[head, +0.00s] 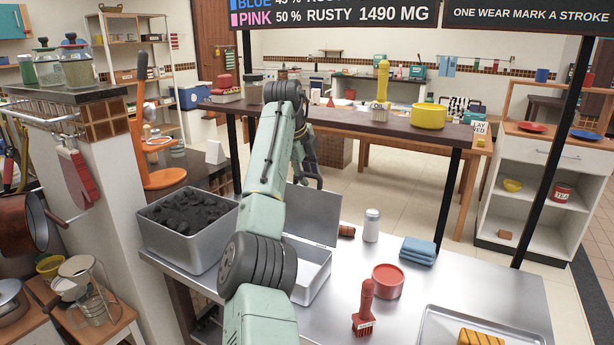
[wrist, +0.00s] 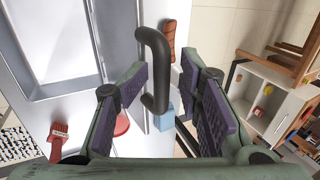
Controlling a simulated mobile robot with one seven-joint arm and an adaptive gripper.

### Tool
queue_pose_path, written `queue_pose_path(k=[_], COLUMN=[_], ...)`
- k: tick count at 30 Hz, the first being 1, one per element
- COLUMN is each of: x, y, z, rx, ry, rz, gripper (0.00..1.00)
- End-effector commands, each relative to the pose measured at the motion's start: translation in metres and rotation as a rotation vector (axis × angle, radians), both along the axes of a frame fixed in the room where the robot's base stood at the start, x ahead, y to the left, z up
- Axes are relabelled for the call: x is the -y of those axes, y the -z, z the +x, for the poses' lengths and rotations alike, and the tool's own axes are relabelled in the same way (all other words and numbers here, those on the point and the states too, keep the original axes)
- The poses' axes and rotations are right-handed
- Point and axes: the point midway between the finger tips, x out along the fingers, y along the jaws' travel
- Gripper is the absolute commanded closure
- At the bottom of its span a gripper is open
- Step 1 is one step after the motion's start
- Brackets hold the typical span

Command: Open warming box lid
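The warming box (head: 312,275) is a silver metal box on the steel counter, partly hidden behind my arm. Its lid (head: 315,215) stands raised, roughly upright, at the box's far side, and the pale inside shows. In the wrist view the open box (wrist: 62,85) is at the left, and the lid's dark curved handle (wrist: 155,50) rises between my fingers. My gripper (wrist: 163,72) is open, with one finger on each side of the handle and gaps visible. In the head view my gripper (head: 308,180) is above and behind the lid, partly hidden by my arm.
A bin of charcoal (head: 188,225) stands left of the box. To the right are a shaker (head: 371,225), folded blue cloths (head: 418,251), a red tub (head: 387,281), a red brush (head: 365,308) and a tray (head: 430,325). A brown-handled object (head: 346,231) lies near the lid.

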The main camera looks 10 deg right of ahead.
Motion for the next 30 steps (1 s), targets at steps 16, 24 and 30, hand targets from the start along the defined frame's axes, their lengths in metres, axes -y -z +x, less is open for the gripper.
queue_pose_path(k=[16,24,30], x=[-0.024,-0.026,-0.026], y=[-0.093,-0.103,-0.102], z=[-0.035,-0.039,-0.038], rx=[0.002,0.0,0.002], ry=[0.0,0.0,-0.001], rz=[0.0,0.0,-0.001], gripper=[0.68,0.68,0.68])
